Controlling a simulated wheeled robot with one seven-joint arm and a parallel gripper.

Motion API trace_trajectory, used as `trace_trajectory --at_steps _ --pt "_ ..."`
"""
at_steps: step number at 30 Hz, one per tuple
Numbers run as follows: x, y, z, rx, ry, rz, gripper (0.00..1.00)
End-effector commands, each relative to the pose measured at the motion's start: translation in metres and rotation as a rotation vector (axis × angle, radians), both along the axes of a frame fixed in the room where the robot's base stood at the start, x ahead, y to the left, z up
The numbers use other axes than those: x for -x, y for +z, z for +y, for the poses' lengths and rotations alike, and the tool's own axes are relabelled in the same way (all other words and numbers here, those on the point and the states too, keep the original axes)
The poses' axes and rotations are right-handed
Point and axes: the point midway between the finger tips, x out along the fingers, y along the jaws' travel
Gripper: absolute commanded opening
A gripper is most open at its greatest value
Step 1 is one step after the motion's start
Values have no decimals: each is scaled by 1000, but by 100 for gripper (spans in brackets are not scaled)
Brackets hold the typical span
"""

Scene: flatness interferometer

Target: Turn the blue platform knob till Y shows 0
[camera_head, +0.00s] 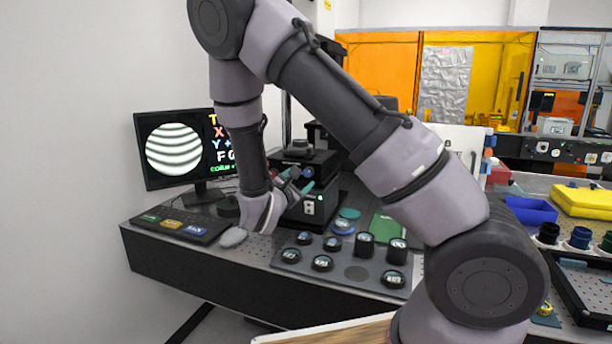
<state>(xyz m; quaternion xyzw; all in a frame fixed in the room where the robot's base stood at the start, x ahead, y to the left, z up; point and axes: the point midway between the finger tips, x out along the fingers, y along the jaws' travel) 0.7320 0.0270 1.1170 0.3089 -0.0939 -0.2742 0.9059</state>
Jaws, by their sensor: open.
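The interferometer (302,213) is a black boxy instrument on the perforated bench, partly behind my arm. A small blue knob (308,172) shows on its platform level, close to my fingertips. My gripper (300,181) is open at the instrument's front, its teal-tipped fingers pointing at the knob. I cannot tell whether they touch it. The monitor (172,184) at the left shows a round patch of slightly curved, nearly horizontal fringes. Coloured text stands at its right side. The Y line begins with what looks like a plus sign; its number is hidden behind my arm.
A keypad (181,225) with coloured keys lies at the bench's left front. A grey plate (354,272) with several dark round pieces lies right of my gripper. A blue tray (531,211) and a yellow case (582,199) are at the right. My arm crosses the middle of the view.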

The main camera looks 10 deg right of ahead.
Motion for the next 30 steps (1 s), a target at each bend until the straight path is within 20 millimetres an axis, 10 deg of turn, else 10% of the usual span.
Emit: trace_trajectory --at_steps 19,25,30 --pt "-36 0 -25 0 -1 1 69" --pt "-36 0 -25 0 -1 1 0" --pt "-36 0 -25 2 -1 2 0"
